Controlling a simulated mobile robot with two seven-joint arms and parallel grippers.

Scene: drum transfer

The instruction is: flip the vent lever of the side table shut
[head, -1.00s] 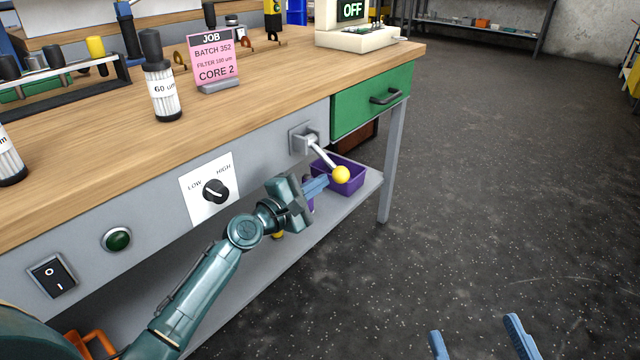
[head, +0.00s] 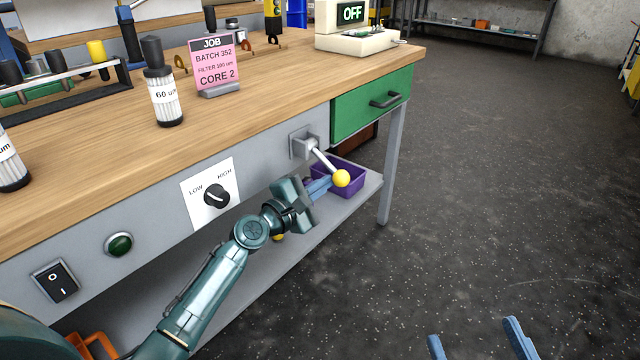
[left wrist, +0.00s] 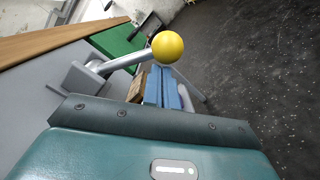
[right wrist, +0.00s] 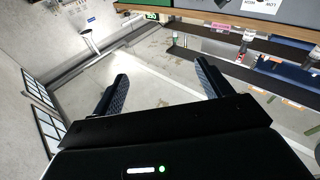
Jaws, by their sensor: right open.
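The vent lever (head: 323,160) is a grey rod with a yellow ball knob (head: 341,178). It comes out of a grey bracket on the table's front panel, left of the green drawer, and slants down to the right. My left gripper (head: 324,185) is just below and left of the knob, its blue fingers together with nothing seen between them. In the left wrist view the knob (left wrist: 168,47) is just beyond the fingertips (left wrist: 160,70); I cannot tell whether they touch the lever. My right gripper (head: 473,332) is open and empty over the floor; its spread fingers also show in the right wrist view (right wrist: 158,78).
The side table's front panel carries a LOW/HIGH dial (head: 215,196), a green button (head: 119,244) and a rocker switch (head: 55,281). A purple bin (head: 352,186) sits on the lower shelf behind the knob. The floor to the right is clear.

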